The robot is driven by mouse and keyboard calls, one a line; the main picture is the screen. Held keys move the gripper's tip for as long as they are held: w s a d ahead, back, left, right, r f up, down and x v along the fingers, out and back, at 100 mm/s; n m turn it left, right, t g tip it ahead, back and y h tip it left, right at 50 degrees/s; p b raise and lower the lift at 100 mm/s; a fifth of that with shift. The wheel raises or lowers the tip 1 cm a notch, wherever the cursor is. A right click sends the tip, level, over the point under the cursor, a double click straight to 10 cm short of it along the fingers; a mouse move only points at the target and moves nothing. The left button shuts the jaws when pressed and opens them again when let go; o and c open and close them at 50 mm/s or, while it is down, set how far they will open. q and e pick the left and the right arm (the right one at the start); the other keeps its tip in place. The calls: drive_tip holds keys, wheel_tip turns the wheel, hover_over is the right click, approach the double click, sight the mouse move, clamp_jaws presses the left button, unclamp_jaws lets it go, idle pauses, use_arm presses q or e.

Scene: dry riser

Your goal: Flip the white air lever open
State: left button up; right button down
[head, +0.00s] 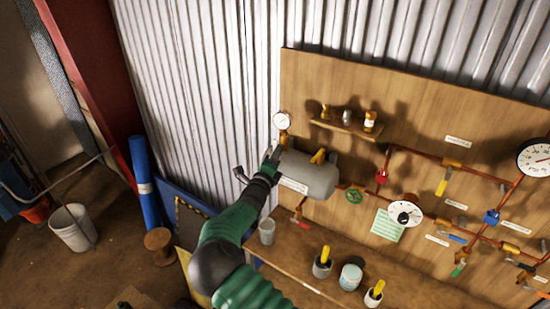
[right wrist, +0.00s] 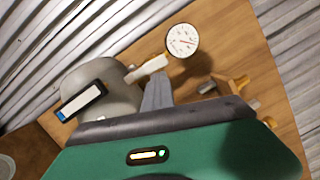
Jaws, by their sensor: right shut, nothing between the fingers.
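The white air lever (right wrist: 147,68) shows in the right wrist view, between the grey air tank (right wrist: 95,85) and a white round gauge (right wrist: 182,40). In the head view I cannot make the lever out; my gripper covers that area. The tank (head: 318,178) is fixed on the wooden board there, with the gauge (head: 282,120) above it. My right gripper (head: 270,158) is at the tank's left end. In the right wrist view its grey fingers (right wrist: 157,92) are shut and empty, close below the lever; contact cannot be told. My left gripper is not in view.
The board (head: 420,110) also carries copper pipes, coloured valve handles, a large gauge (head: 404,213) and a small shelf (head: 342,127). Below, a wooden bench (head: 290,268) holds several cups. A blue roll (head: 146,185) and a bucket (head: 73,228) stand at left.

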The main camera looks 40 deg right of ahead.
drive_tip(key=shift+w+d+r, duration=0.1)
drive_tip(key=shift+r, duration=0.2)
drive_tip(key=shift+r, duration=0.15)
idle(0.5)
